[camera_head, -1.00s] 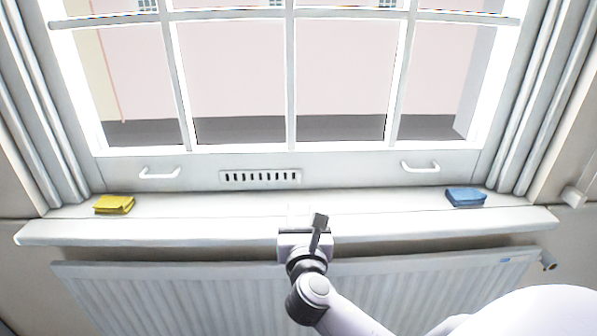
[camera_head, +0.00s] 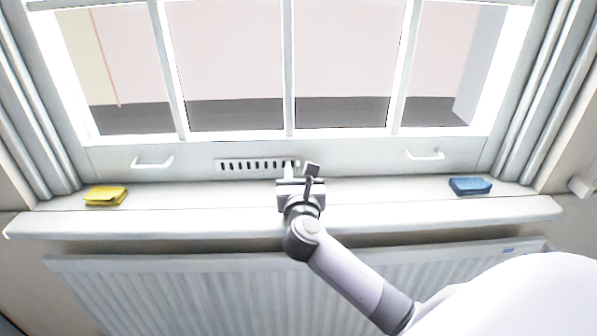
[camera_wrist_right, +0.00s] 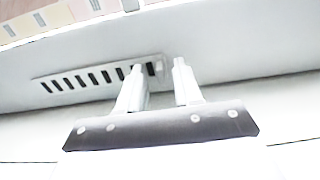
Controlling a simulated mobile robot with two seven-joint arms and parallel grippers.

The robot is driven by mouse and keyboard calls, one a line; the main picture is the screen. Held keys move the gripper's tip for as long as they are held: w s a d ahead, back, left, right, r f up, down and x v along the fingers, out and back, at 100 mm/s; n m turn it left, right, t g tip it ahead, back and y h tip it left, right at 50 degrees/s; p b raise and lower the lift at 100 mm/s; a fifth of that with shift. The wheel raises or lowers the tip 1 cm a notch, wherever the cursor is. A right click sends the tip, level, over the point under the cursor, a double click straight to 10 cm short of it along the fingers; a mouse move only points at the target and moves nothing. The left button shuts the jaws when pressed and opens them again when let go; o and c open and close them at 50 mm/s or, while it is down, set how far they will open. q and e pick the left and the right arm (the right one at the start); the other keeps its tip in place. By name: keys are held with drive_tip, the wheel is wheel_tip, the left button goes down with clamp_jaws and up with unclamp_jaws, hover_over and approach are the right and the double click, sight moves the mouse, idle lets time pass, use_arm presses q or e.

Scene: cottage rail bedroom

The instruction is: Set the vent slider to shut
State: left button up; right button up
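The vent (camera_head: 257,171) is a white plate with a row of dark slots, low on the window frame; the slots show dark along most of its length. It also shows in the right wrist view (camera_wrist_right: 60,76), with a small light knob (camera_wrist_right: 159,69) at its right end. My right gripper (camera_head: 292,168) is in front of the vent's right end. In the right wrist view my right gripper (camera_wrist_right: 158,68) has its two fingers apart, one on each side of the knob in the picture. I cannot tell whether they touch it. My left gripper is out of view.
A yellow folded cloth (camera_head: 106,195) lies on the left of the sill (camera_head: 400,203), a blue one (camera_head: 470,186) on the right. Two white handles (camera_head: 152,162) (camera_head: 425,155) stick out from the window frame. A radiator (camera_head: 170,290) hangs below. The sill between is clear.

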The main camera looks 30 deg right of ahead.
clamp_jaws()
drive_tip(key=shift+w, duration=0.1)
idle(1.4)
